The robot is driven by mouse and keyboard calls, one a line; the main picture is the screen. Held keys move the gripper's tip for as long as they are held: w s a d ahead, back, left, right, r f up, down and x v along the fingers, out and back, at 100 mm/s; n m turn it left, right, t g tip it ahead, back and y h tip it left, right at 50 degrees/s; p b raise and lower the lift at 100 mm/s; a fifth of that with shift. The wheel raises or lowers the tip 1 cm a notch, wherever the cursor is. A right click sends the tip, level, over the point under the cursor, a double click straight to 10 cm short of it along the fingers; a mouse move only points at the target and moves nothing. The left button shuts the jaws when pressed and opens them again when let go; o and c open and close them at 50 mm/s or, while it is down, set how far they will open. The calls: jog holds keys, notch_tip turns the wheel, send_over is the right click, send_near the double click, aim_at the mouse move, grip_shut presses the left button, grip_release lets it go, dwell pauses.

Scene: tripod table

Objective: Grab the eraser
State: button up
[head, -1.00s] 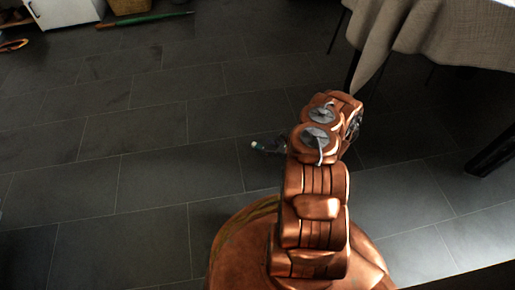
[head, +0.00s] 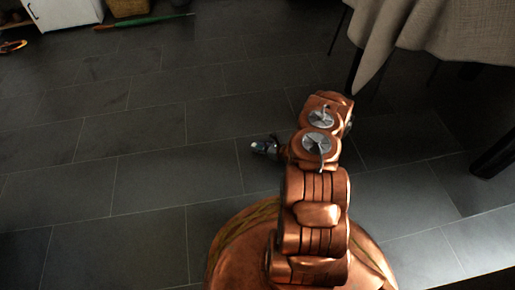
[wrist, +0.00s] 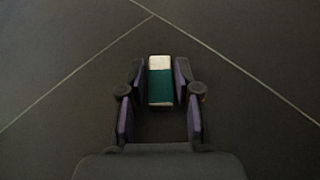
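The eraser (wrist: 160,84) has a white end and a dark green sleeve. In the wrist view it lies lengthwise between the two fingers of my gripper (wrist: 160,82), its white end pointing away from the palm. In the head view my gripper (head: 265,147) is small and low near the floor, left of my arm. The eraser is hardly distinguishable there. I cannot tell whether it still touches the floor.
The dark tiled floor (head: 150,180) is clear around my gripper. A table with a beige cloth (head: 435,30) stands at the upper right, with dark legs below. A white cabinet (head: 62,12), a basket (head: 128,7) and a green stick-like object (head: 150,20) are at the upper left.

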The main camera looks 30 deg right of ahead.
grip_shut()
